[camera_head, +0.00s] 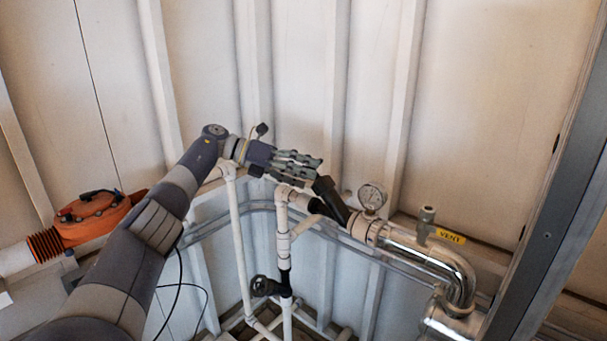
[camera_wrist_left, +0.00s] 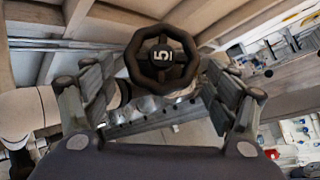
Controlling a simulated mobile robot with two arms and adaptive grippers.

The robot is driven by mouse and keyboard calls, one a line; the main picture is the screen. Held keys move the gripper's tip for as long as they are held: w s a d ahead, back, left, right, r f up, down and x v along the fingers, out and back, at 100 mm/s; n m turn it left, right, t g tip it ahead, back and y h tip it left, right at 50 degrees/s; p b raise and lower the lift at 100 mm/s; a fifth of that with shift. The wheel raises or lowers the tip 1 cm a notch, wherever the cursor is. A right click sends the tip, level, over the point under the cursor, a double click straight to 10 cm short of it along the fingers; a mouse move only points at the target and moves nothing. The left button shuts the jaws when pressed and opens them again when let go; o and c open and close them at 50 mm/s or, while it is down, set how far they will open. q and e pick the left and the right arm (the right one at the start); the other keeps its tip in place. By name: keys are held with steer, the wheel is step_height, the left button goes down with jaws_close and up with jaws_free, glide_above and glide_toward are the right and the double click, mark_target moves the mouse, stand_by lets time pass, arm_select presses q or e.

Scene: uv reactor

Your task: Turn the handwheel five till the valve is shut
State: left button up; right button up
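The black handwheel five (camera_wrist_left: 162,57) faces the left wrist camera, with a white "5" on its hub. In the head view the handwheel (camera_head: 325,187) shows edge-on at the upper end of a black valve body (camera_head: 335,208). My left gripper (camera_head: 316,164) is at the handwheel. In the left wrist view its two fingers (camera_wrist_left: 160,72) are spread, one on each side of the rim, with narrow gaps and no clear contact. How far the valve is turned cannot be told. My right gripper is not in view.
A pressure gauge (camera_head: 372,196) and a shiny bent pipe (camera_head: 450,260) with a yellow VENT label (camera_head: 450,236) lie right of the valve. Another black handwheel (camera_head: 264,286) is lower on white piping. An orange device (camera_head: 92,217) is at left. A grey post (camera_head: 560,190) stands at right.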

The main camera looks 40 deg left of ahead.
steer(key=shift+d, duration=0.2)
arm_select(q)
steer(key=shift+s+a, duration=0.1)
steer(key=shift+a, duration=0.1)
steer(key=v, duration=0.7)
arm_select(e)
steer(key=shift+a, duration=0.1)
